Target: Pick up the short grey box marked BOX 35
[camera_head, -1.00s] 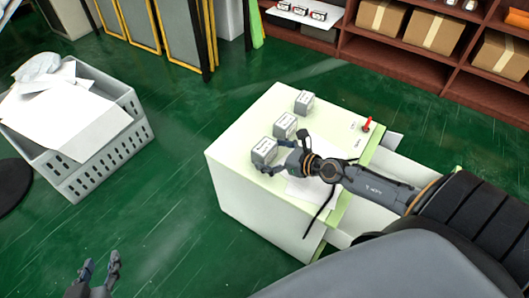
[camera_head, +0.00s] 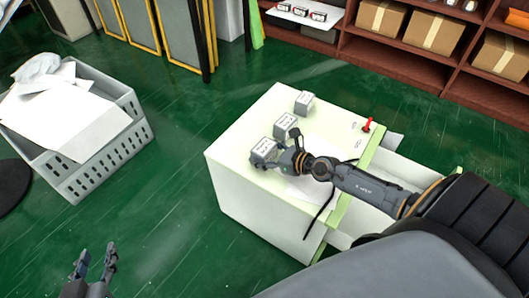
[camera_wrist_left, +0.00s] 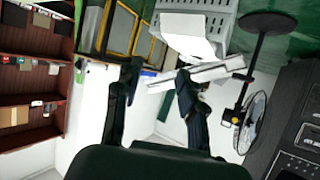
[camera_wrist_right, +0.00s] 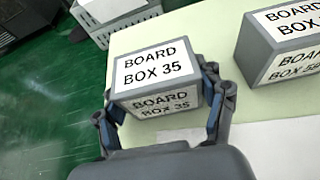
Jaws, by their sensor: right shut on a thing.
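The short grey box marked BOX 35 (camera_head: 263,151) is at the front left corner of the pale cabinet top (camera_head: 240,133). In the right wrist view the box (camera_wrist_right: 154,72) shows a white label on its top and front. My right gripper (camera_wrist_right: 160,88) is shut on it, one finger on each side; it also shows in the head view (camera_head: 280,158). I cannot tell whether the box still touches the top. My left gripper (camera_head: 97,254) is open and empty over the floor at the lower left; its parted fingers show in the left wrist view (camera_wrist_left: 158,72).
A second grey box (camera_head: 286,125) stands close behind, and a third (camera_head: 304,102) is further back. A red item (camera_head: 367,125) is at the cabinet's right edge. A grey crate (camera_head: 100,160) with white sheets stands left. A wooden shelf (camera_head: 400,62) is behind.

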